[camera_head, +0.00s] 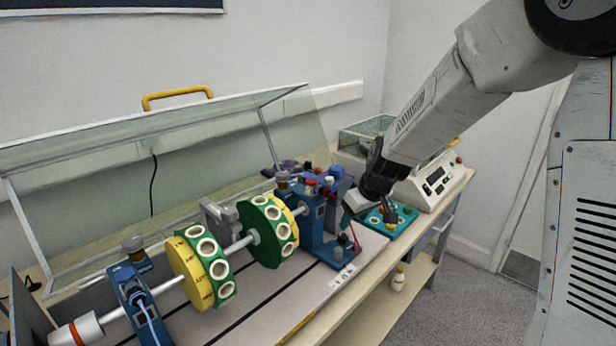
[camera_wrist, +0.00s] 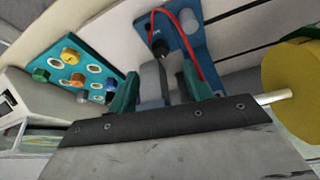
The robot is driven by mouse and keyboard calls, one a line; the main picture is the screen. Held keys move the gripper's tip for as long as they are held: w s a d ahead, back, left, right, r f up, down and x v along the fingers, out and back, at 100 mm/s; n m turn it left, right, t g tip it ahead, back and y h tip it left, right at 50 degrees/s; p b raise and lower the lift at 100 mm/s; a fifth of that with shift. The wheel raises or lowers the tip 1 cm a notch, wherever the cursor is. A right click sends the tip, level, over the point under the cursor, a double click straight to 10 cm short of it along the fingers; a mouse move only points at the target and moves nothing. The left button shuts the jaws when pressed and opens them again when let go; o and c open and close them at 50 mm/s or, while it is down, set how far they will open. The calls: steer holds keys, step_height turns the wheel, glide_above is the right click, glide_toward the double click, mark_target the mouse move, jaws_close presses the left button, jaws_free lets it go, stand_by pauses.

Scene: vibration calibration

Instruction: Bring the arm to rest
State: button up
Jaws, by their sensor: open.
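My arm reaches in from the upper right in the head view. My gripper (camera_head: 374,208) hangs over the right end of the bench, between the blue bearing stand (camera_head: 318,228) and the teal tray (camera_head: 404,224). In the wrist view my gripper (camera_wrist: 160,88) has its two dark green fingers apart. Grey shapes show between and behind the fingers; I cannot tell whether they touch them. The teal tray also shows in the wrist view (camera_wrist: 98,62), with several coloured pieces in it.
A shaft with two green and yellow discs (camera_head: 203,272) (camera_head: 268,232) runs along the bench. A raised clear cover (camera_head: 170,130) stands behind it. A white instrument box (camera_head: 436,183) stands at the right. A small bottle (camera_head: 398,279) sits on the lower shelf. Floor is clear at the right.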

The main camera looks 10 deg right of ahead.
steer(key=s+d+r+m+g, duration=0.1)
steer(key=s+r, duration=0.3)
steer(key=s, duration=0.7)
steer(key=s+d+r+m+h, duration=0.1)
steer(key=s+r, duration=0.4)
steer(key=s, duration=0.7)
steer(key=s+d+r+m+g, duration=0.1)
steer(key=s+r, duration=0.3)
steer(key=s, duration=0.8)
steer(key=shift+r+m+g+h, duration=0.3)
steer(key=shift+r+m+h, duration=0.1)
steer(key=shift+m, duration=0.5)
steer(key=shift+c, duration=0.3)
